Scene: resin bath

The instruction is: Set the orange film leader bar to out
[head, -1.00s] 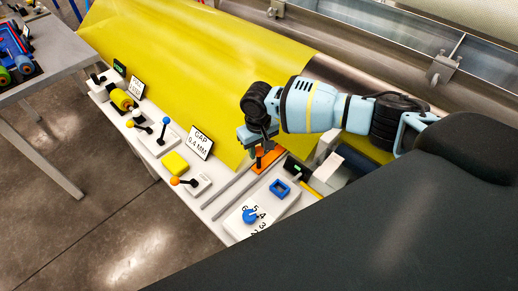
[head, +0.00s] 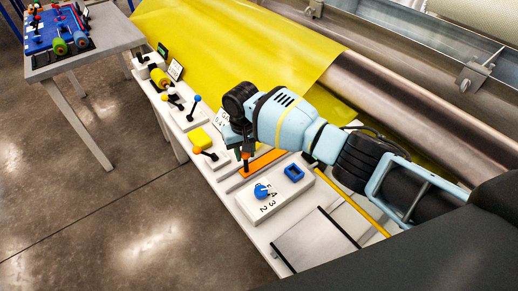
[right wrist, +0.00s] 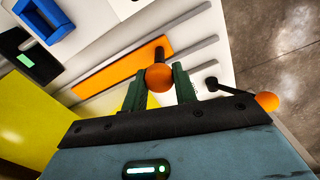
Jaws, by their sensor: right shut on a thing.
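The orange film leader bar (head: 264,161) is a flat orange plate between two grey rails on the white bench. In the right wrist view the plate (right wrist: 110,74) lies along the rails, with a black post and round orange knob (right wrist: 159,78) near its right end. My right gripper (head: 245,152) is above the bar's left end in the head view. My left gripper is not in view.
A white panel with a blue dial (head: 262,191) and a blue frame (head: 293,173) sits close to the bar. A lever with an orange ball (right wrist: 266,102) stands near the right finger. Yellow film (head: 220,50) covers the far side.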

